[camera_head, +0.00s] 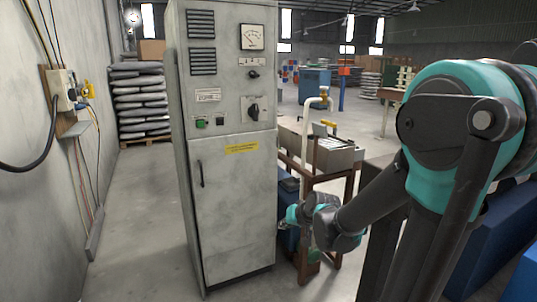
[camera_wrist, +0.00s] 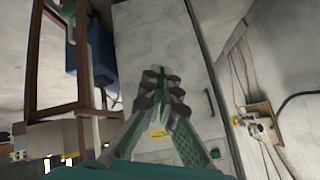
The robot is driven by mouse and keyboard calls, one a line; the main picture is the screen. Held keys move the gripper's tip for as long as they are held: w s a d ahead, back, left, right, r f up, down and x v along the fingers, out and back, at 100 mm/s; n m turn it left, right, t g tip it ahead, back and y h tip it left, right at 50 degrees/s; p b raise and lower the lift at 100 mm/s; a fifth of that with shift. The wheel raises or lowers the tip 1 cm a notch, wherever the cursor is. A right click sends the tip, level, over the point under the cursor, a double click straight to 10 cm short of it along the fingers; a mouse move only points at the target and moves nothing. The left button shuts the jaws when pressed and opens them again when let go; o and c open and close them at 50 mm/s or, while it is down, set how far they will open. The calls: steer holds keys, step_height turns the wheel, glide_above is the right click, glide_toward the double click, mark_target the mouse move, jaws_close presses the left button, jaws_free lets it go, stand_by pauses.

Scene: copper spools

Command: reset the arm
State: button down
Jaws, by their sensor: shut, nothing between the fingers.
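My arm, teal and dark grey, reaches from the right of the head view down toward the tall grey cabinet (camera_head: 232,200). My gripper (camera_head: 284,220) is low beside the cabinet's right edge, small and partly hard to make out. In the wrist view my gripper (camera_wrist: 162,82) has its fingers together, with nothing seen between them. The cabinet door (camera_wrist: 165,35) lies behind the fingers there; I cannot tell the exact gap.
A brown-framed table (camera_head: 325,185) with a grey basin stands right of the cabinet. A wall box (camera_head: 65,90) with cables is on the left wall. Stacked grey sacks (camera_head: 137,98) lie on a pallet behind. The floor (camera_head: 140,215) left of the cabinet is clear.

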steer(key=s+d+f+g+h, duration=0.1)
steer(key=s+d+f+h, duration=0.1)
steer(key=s+d, duration=0.4)
steer(key=s+d+f+g+h, duration=0.2)
steer(key=s+d+f, duration=0.3)
steer(key=s, duration=0.8)
steer(key=shift+d+f+g, duration=0.2)
steer(key=shift+d+g, duration=0.1)
steer(key=shift+d, duration=0.95)
steer(key=c, duration=2.2)
jaws_free()
